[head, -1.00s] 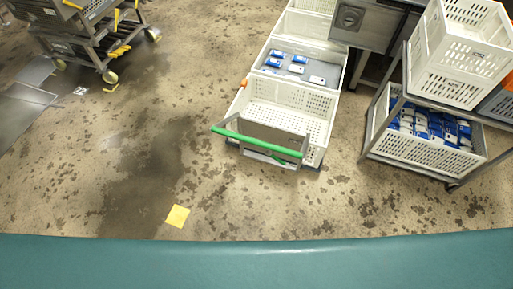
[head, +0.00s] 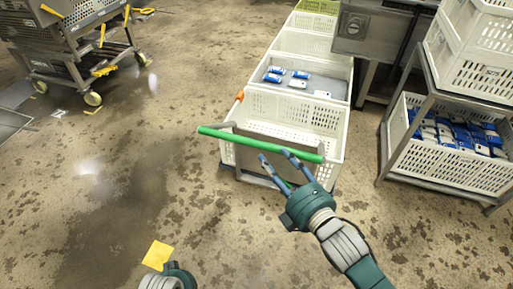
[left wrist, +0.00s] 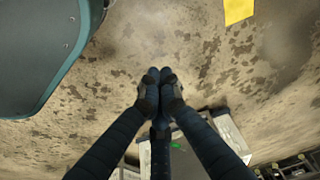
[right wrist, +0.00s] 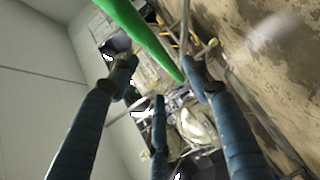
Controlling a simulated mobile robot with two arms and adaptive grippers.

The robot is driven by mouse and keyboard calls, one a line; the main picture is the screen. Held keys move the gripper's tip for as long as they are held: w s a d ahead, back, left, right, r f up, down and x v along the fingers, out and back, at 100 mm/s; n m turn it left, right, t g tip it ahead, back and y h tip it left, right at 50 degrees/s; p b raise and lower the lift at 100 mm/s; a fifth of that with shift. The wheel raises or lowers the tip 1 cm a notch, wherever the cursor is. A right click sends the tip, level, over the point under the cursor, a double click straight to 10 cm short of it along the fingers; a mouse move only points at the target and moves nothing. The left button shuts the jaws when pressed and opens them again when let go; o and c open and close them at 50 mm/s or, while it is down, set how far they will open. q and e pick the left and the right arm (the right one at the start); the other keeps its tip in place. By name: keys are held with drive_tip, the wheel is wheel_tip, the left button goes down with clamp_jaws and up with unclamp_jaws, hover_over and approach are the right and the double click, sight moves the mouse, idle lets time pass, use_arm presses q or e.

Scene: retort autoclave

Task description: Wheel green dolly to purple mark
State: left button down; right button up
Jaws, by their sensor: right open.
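The green dolly's handle bar (head: 228,135) runs across the front of a white crate (head: 300,112), above a grey frame. The bar also crosses the right wrist view (right wrist: 138,32). My right gripper (head: 277,160) is in front of the bar's right half, with open fingers and nothing between them; I cannot tell whether they touch the bar. My left gripper is mostly out of the head view, with only its wrist at the bottom edge; in the left wrist view the gripper's fingertips (left wrist: 160,76) are together and empty. No purple mark is visible.
A yellow floor mark (head: 158,255) lies at lower left. A row of white crates with blue-and-white packs runs behind the dolly. A rack of crates (head: 455,140) stands close on the right, a wheeled trolley (head: 75,70) at upper left. The wet floor between is clear.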

sight(261, 146)
drive_tip(key=b+x, duration=0.1)
drive_tip(key=x, duration=0.9)
drive_tip(key=shift+r+b, duration=0.2)
drive_tip(key=shift+b, duration=0.15)
use_arm(q)
drive_tip(key=w+v, duration=0.1)
drive_tip(key=v, duration=0.5)
drive_tip(key=shift+w+r, duration=0.35)
drive_tip(key=shift+r, duration=0.1)
drive_tip(key=shift+d, duration=0.1)
use_arm(e)
clamp_jaws()
